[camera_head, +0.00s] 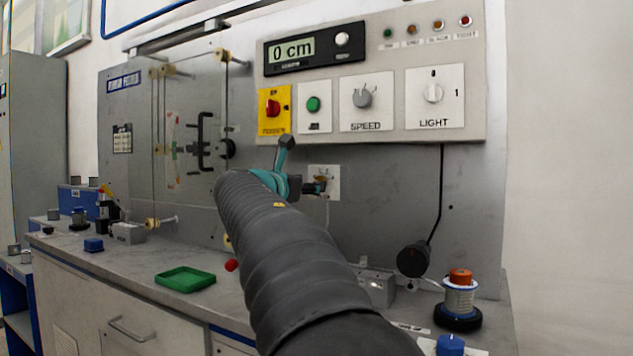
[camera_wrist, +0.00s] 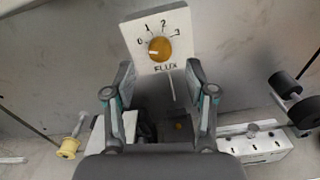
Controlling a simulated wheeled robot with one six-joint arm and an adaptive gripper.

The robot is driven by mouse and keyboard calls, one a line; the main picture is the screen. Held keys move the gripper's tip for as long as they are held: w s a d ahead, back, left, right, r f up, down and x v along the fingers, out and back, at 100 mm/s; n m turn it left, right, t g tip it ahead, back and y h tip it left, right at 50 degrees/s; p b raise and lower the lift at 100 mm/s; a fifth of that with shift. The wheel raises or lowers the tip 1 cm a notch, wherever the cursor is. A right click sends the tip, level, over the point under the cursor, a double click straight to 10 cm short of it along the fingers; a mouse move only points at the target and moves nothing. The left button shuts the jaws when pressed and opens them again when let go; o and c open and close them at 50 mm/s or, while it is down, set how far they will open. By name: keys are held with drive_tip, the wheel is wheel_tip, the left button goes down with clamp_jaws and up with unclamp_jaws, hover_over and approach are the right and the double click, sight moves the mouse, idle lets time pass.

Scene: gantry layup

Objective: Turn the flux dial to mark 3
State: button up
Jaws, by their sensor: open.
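The flux dial (camera_wrist: 160,48) is a round orange knob on a white plate (camera_wrist: 178,22) marked 0, 1, 2, 3, with FLUX printed below it. Which mark its pointer faces is too small to tell for sure. My gripper (camera_wrist: 159,75) is open, with one finger on each side below the knob, apart from it and holding nothing. In the head view my gripper (camera_head: 291,184) is at the grey panel, just left of the white flux plate (camera_head: 331,174), and partly covers it.
A control box (camera_head: 490,60) with a 0 cm display, SPEED knob (camera_head: 362,96) and LIGHT knob (camera_head: 433,92) hangs above. A green tray (camera_head: 185,279) and a wire spool (camera_head: 459,298) stand on the bench.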

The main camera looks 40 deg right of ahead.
drive_tip(key=shift+p+x, duration=0.3)
drive_tip(key=shift+x, duration=2.25)
clamp_jaws()
